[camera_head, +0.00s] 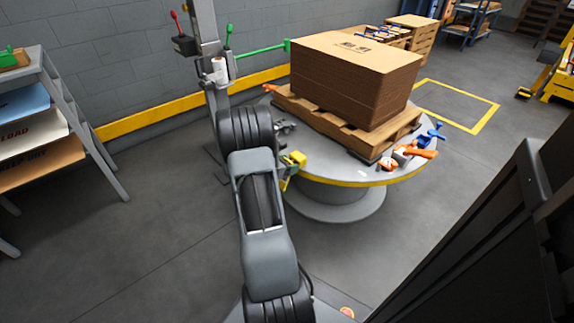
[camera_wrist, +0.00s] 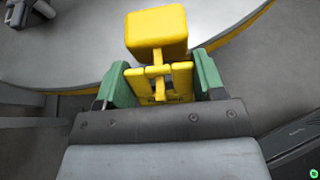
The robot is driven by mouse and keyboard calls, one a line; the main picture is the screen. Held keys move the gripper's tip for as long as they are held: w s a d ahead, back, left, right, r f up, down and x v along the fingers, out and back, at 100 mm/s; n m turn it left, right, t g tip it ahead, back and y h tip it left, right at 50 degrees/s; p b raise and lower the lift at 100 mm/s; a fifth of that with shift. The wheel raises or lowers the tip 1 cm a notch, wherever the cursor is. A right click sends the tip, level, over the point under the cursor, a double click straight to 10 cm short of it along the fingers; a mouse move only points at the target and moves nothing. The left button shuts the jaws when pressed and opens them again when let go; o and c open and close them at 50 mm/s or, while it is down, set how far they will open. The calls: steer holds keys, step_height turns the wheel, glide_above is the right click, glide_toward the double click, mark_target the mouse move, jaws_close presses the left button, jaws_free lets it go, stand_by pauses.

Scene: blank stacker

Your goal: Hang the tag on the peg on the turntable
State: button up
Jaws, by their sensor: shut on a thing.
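My gripper (camera_wrist: 157,84) has green finger pads and is shut on a yellow piece (camera_wrist: 157,32). The piece has a thick block at its far end and narrower bars between the pads; I cannot tell for sure that it is the tag. In the head view the yellow piece (camera_head: 293,159) is at the near left edge of the turntable (camera_head: 345,172). The wrist view shows it above the grey turntable top (camera_wrist: 85,40), with the height between them unclear. No peg can be made out for certain; a small grey fitting (camera_head: 284,126) is at the turntable's left side.
A pallet (camera_head: 340,128) with a cardboard stack (camera_head: 350,85) covers much of the turntable. Orange, white and blue tools (camera_head: 405,153) lie at its right. A post (camera_head: 207,50) with a green bar (camera_head: 262,50) stands behind. A shelf rack (camera_head: 85,125) is at left.

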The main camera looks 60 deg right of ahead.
stand_by(0.3)
steer(key=o, duration=1)
steer(key=shift+c, duration=0.2)
steer(key=p+v, duration=0.5)
steer(key=v, duration=0.8)
steer(key=shift+w+a+r, duration=0.15)
steer(key=shift+w+a, duration=0.05)
steer(key=shift+a, duration=0.15)
steer(key=s+a+r+m+t+y+p, duration=0.1)
steer(key=a+r+m+y+p, duration=0.3)
steer(key=a+r+p, duration=0.6)
steer(key=s+a+r+m+t+y+p, duration=0.2)
steer(key=a+r+p, duration=0.9)
steer(key=r, duration=1.1)
steer(key=s+a+r+m+t+y+p, duration=0.1)
steer(key=a+r+m+t+y+p, duration=0.3)
steer(key=a+r+p, duration=0.7)
step_height(320, 180, up, 5)
steer(key=a+m+y, duration=0.1)
steer(key=m+y, duration=0.1)
steer(key=m, duration=0.2)
steer(key=shift+s+t+y, duration=0.25)
steer(key=shift+t+y, duration=0.05)
steer(key=shift+y, duration=0.1)
steer(key=shift+d+f, duration=0.1)
